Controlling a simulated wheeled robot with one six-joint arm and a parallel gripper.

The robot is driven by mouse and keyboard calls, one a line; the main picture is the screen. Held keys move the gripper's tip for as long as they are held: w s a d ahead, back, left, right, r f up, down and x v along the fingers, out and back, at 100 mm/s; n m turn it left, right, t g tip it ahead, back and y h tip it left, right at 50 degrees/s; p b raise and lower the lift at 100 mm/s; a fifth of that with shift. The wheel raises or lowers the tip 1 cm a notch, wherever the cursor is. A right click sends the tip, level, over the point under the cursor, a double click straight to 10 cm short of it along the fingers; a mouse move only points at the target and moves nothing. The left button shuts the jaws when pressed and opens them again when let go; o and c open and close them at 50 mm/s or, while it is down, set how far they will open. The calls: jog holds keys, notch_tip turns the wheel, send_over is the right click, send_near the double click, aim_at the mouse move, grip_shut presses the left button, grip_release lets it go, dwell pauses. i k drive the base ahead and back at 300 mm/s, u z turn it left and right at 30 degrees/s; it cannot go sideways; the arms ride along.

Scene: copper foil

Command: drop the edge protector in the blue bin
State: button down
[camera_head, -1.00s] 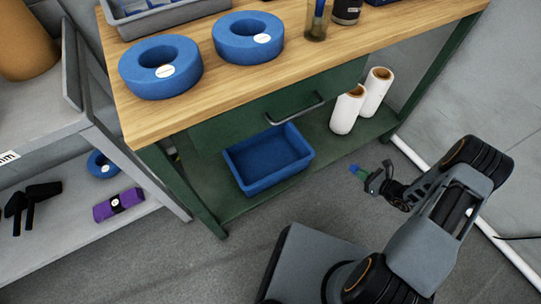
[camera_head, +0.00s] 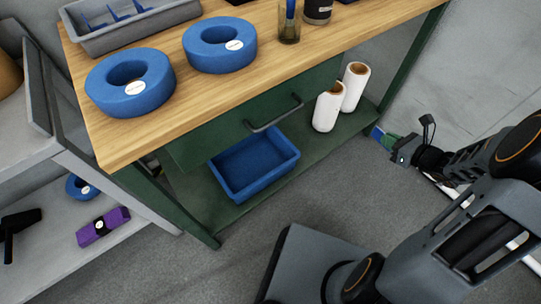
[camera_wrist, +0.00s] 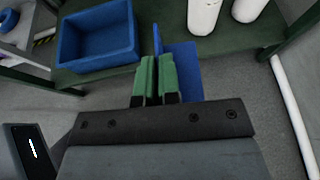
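The blue bin (camera_head: 268,178) stands upright on the green lower shelf of the workbench and looks empty. It also shows at the upper left of the wrist view (camera_wrist: 98,65). My gripper (camera_head: 388,140) is off to the right of the bin, beyond the shelf's front edge. In the wrist view its green fingers (camera_wrist: 154,80) are closed on a blue angled piece, the edge protector (camera_wrist: 185,68). One flange stands thin between the fingertips and the other spreads to the right. Part of it is hidden by the fingers.
Two white rolls (camera_head: 328,108) stand right of the bin on the shelf (camera_head: 205,200). A drawer handle (camera_head: 273,114) juts out above the bin. The benchtop (camera_head: 150,140) carries blue rings and a grey tray. Open floor lies in front.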

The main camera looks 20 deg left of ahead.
aim_at(258, 167)
jog(key=k, duration=1.15)
jog(key=u, duration=1.2)
jog(key=i, duration=1)
